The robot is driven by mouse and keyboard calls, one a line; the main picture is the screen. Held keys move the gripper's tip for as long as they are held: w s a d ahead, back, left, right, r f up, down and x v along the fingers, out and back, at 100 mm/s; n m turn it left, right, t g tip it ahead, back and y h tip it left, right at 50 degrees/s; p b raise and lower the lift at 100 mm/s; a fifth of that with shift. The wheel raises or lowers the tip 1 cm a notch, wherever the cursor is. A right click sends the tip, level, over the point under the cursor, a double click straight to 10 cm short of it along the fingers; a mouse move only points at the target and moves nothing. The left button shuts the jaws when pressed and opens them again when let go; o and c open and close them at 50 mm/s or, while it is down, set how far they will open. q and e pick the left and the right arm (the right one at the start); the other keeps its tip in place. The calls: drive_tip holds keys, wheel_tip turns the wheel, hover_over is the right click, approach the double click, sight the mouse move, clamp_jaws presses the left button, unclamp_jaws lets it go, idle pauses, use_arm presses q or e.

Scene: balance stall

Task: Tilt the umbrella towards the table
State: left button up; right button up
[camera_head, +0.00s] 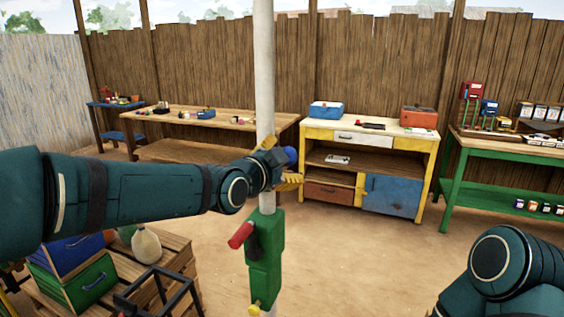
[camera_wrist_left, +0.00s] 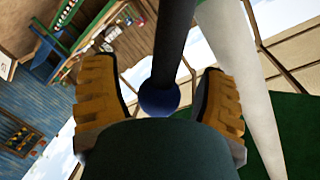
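The umbrella's white pole (camera_head: 265,75) stands upright in the middle of the head view; its canopy is out of that view. Low on it is a green housing (camera_head: 265,262) with a red handle (camera_head: 241,235). A dark lever with a blue ball knob (camera_head: 291,155) is at the pole. My left gripper (camera_head: 284,165) is at this knob. In the left wrist view its yellow fingers are apart on either side of the blue knob (camera_wrist_left: 162,98), with gaps visible. The white pole (camera_wrist_left: 242,75) runs behind the right finger. My right gripper is out of view; only its arm shows at lower right.
A wooden table (camera_head: 215,118), a yellow cabinet (camera_head: 368,138) and a green bench (camera_head: 505,147) stand along the fence. Crates, including a green one (camera_head: 82,285), are at lower left below my left arm. The sandy floor right of the pole is clear.

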use_arm(q)
drive_tip(key=shift+a, duration=0.15)
drive_tip(key=v, duration=1.2)
